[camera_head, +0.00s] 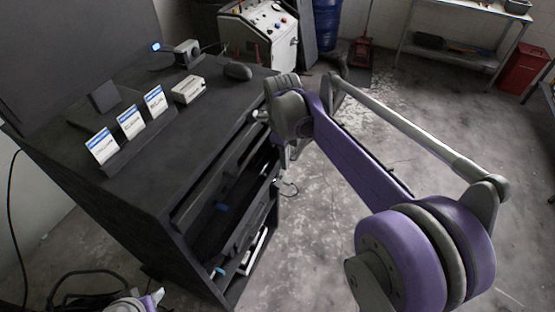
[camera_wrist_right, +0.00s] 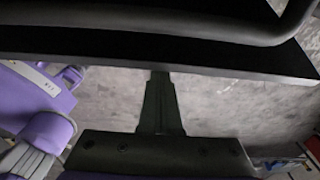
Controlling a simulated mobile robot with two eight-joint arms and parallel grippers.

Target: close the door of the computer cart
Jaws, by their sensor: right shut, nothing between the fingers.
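The dark grey computer cart (camera_head: 195,118) stands at the left in the head view. Its front side is open and shows dark shelves or drawers (camera_head: 222,208) inside. I cannot make out the door for certain in the head view. A dark flat panel edge (camera_wrist_right: 215,57) with a thick rounded bar (camera_wrist_right: 175,22) crosses the top of the right wrist view; I cannot tell whether it is the door. My right gripper (camera_wrist_right: 160,78) is shut and empty, its tips close to that panel; contact is unclear. In the head view my right wrist hides part of the cart's front right corner.
Label cards (camera_head: 130,121), a small white box (camera_head: 187,89) and a dark mouse-like object (camera_head: 237,71) are on the cart top. A white machine (camera_head: 262,35), a blue barrel (camera_head: 326,22) and a workbench (camera_head: 450,52) stand behind. The concrete floor at right is largely clear.

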